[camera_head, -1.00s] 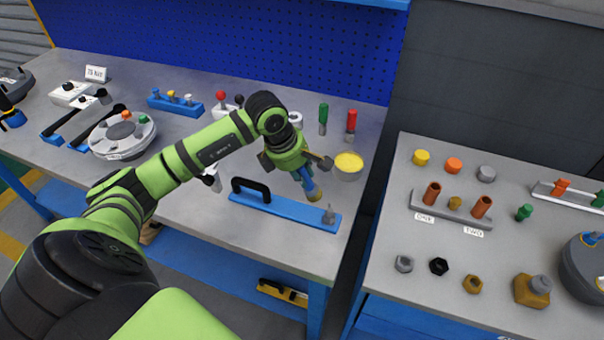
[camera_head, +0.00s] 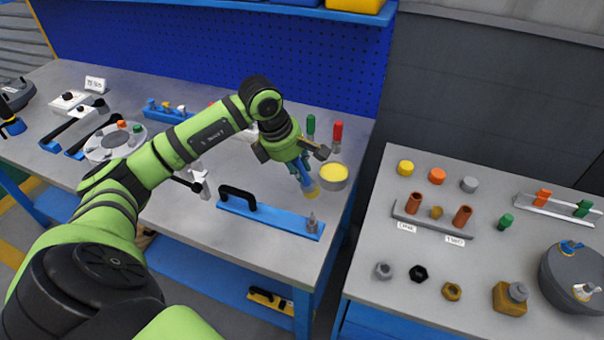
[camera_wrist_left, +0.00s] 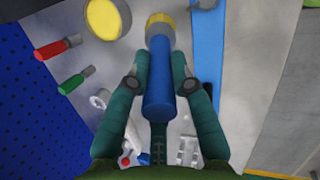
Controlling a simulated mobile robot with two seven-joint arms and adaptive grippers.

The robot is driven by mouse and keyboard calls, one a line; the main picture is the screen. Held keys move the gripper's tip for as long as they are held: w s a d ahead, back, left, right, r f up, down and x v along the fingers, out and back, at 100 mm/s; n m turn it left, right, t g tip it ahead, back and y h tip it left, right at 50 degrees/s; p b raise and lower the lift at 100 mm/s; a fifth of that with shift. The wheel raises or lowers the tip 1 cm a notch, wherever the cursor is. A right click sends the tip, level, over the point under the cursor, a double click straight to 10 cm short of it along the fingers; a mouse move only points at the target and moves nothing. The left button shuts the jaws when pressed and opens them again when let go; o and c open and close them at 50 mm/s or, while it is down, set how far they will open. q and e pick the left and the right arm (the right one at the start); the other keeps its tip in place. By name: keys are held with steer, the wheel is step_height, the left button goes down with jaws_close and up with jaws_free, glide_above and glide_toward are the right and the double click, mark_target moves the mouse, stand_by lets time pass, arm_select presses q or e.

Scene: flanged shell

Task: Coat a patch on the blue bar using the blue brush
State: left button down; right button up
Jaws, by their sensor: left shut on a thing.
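My left gripper (camera_head: 302,170) is shut on the blue brush (camera_head: 303,176). In the left wrist view the brush's blue handle (camera_wrist_left: 158,85) lies between the two fingers, and its yellow tip (camera_wrist_left: 160,20) points away from the gripper. In the head view the tip points down, just left of the yellow-filled tin (camera_head: 333,176) and behind the blue bar. The blue bar (camera_head: 272,216) lies on the table, with a black handle at its left end and a grey fitting at its right end. Its blue edge also shows in the left wrist view (camera_wrist_left: 207,50). My right gripper is not in view.
Green (camera_head: 311,125) and red (camera_head: 337,133) handled tools stand behind the tin. A round grey fixture (camera_head: 112,143) is at left. A second table (camera_head: 375,215) with several caps and nuts stands at right, across a gap.

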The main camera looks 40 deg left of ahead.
arm_select(q)
steer(key=shift+r+p, duration=0.65)
steer(key=shift+r, duration=0.95)
steer(key=shift+d, duration=0.1)
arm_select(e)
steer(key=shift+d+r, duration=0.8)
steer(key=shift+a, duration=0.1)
